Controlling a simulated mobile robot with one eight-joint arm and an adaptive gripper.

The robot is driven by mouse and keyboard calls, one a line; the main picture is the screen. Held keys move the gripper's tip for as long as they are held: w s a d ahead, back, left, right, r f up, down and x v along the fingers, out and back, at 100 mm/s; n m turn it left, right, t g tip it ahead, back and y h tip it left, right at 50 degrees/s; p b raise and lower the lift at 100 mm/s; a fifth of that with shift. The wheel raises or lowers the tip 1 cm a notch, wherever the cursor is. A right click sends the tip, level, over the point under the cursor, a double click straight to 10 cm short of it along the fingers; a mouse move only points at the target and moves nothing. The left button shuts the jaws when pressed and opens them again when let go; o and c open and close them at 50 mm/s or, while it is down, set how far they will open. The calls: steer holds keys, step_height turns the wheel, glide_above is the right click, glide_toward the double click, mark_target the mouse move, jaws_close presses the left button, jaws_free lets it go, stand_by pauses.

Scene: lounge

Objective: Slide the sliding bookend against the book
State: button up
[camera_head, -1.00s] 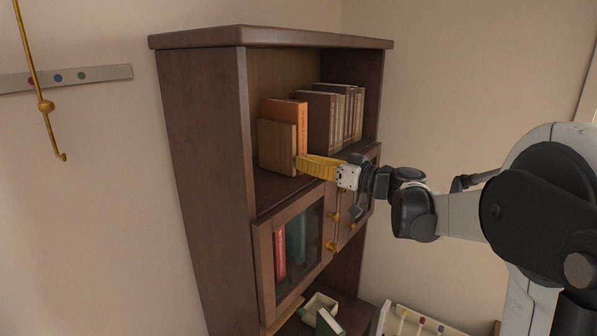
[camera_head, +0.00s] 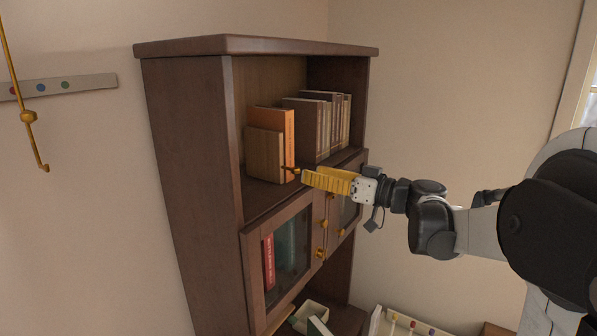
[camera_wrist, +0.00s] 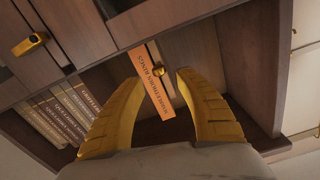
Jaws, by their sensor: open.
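My gripper (camera_head: 305,177) has yellow fingers and is in front of the shelf, apart from the bookend.
Several brown books (camera_head: 318,125) stand right of the orange book. Glass-fronted cabinet doors (camera_head: 287,255) with brass knobs lie below the shelf. The cabinet's side panel (camera_head: 190,180) bounds the shelf at left, with bare shelf beside the bookend. Open room lies before the cabinet.

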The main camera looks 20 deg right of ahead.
steer(key=v, duration=0.5)
steer(key=shift+s+d, duration=0.2)
steer(key=s+a+f+m+g+h+b, duration=0.1)
steer(key=s+a+f+g+b, duration=0.15)
steer(key=a+f+b, duration=0.5)
steer(key=s+a+f+m+g+h+b, duration=0.1)
steer(key=s+a+f+b, duration=0.2)
steer(key=f, duration=0.8)
steer(key=s+a+f+g+h+b, duration=0.2)
steer(key=s+a+f+b, duration=0.15)
steer(key=f+b, duration=0.45)
steer(key=s+f+m+h+b, duration=0.1)
steer(key=s+f+b, duration=0.3)
steer(key=f, duration=0.6)
steer(key=s+f+m+g+h+b, duration=0.1)
steer(key=s+f+h+b, duration=0.2)
steer(key=s+f+b, duration=0.2)
steer(key=s+f+m+g+h+b, duration=0.1)
steer(key=s+f+b, duration=0.3)
steer(key=f+b, duration=0.6)
step_height(320, 180, down, 6)
steer(key=shift+s+d+r+h, duration=0.2)
steer(key=shift+s+d+h, duration=0.2)
steer(key=shift+h, duration=0.4)
